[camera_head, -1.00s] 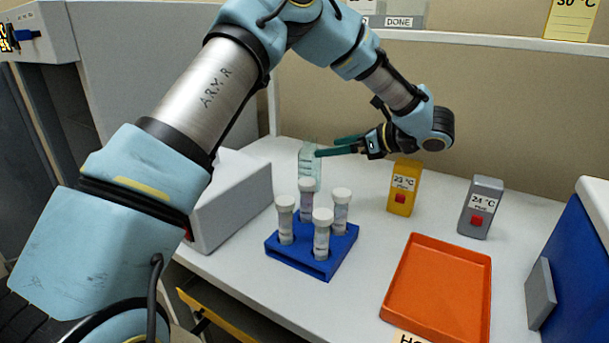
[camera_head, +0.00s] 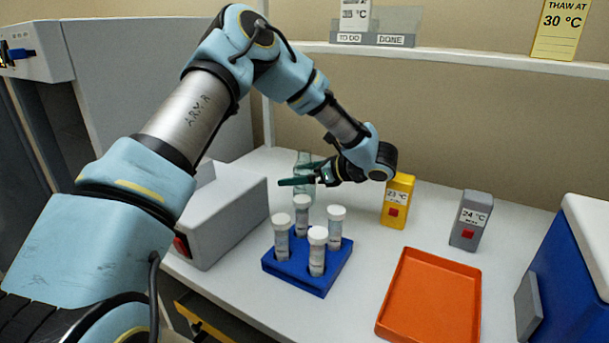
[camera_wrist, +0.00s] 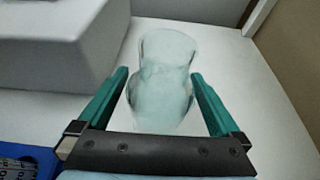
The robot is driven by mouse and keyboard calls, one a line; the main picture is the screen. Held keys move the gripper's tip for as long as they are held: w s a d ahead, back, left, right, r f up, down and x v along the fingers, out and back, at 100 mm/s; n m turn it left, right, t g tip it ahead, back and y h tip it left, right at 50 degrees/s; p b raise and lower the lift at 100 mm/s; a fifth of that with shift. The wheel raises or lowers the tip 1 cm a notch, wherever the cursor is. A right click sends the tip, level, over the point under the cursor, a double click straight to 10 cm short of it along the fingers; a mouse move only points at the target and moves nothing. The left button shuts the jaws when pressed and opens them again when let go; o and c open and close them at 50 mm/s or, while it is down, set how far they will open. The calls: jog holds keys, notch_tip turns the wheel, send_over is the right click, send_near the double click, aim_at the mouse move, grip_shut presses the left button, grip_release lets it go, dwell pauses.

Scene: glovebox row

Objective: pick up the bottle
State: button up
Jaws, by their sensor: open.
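The bottle is clear, pale green glass and stands upright at the back of the white bench. In the head view the bottle (camera_head: 304,160) is partly hidden behind my gripper (camera_head: 296,174). In the wrist view the bottle (camera_wrist: 162,85) lies between the two green fingers of my gripper (camera_wrist: 160,75). The fingers are open, one on each side of the bottle, with a gap showing on both sides near the tips.
A blue rack (camera_head: 300,283) with several white-capped tubes stands in front of the bottle. A grey box (camera_head: 225,215) is to the left. Yellow (camera_head: 397,200) and grey (camera_head: 470,220) timers and an orange tray (camera_head: 432,300) are to the right.

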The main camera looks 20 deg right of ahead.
jog(key=shift+w+a+f, duration=0.2)
jog(key=shift+w+a, duration=0.05)
jog(key=shift+w, duration=0.05)
grip_shut()
dwell(0.7)
